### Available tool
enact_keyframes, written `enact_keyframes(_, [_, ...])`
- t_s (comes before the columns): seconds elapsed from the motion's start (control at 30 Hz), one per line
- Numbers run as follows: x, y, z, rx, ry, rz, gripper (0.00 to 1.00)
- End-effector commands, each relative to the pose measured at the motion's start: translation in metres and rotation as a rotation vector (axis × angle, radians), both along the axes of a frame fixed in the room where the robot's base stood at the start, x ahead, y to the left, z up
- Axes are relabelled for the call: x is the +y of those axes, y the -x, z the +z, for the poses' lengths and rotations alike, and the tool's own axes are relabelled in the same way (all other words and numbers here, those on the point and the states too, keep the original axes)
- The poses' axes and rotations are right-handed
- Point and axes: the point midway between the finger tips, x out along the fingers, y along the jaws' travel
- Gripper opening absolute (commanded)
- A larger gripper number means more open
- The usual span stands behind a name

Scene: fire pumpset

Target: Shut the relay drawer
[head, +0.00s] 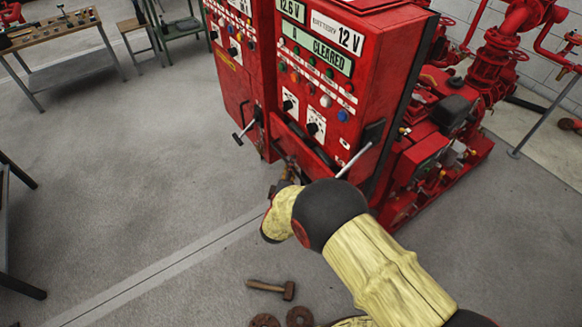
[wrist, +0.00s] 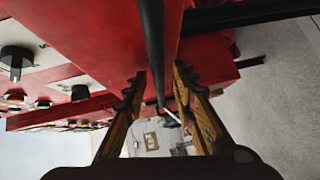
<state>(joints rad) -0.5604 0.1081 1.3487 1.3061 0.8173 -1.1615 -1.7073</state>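The red control cabinet (head: 335,85) stands at the centre of the head view, with displays, lamps and knobs on its face. A black bar (head: 306,143) runs along its lower front. I cannot clearly tell the relay drawer's outline or how far out it stands. My gripper (head: 286,166) is low in front of the cabinet, partly hidden by my wrist. In the wrist view my gripper (wrist: 158,74) has its fingers apart. A black bar (wrist: 152,40) shows between and beyond them, close to red metal (wrist: 95,35). I cannot tell whether they touch.
A second red cabinet (head: 237,60) adjoins on the left. Levers with pale shafts (head: 354,160) stick out from the cabinet fronts. Red pump machinery (head: 440,150) stands on the right. A hammer (head: 272,288) lies on the floor. The floor at left is mostly clear, with workbenches beyond.

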Motion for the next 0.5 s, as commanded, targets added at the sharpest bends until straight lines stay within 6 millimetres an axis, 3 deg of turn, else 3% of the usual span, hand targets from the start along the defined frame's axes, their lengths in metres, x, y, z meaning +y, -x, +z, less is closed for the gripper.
enact_keyframes(0.5, [0.0001, 0.0004, -0.0002, 0.000, 0.000, 0.000, 0.00])
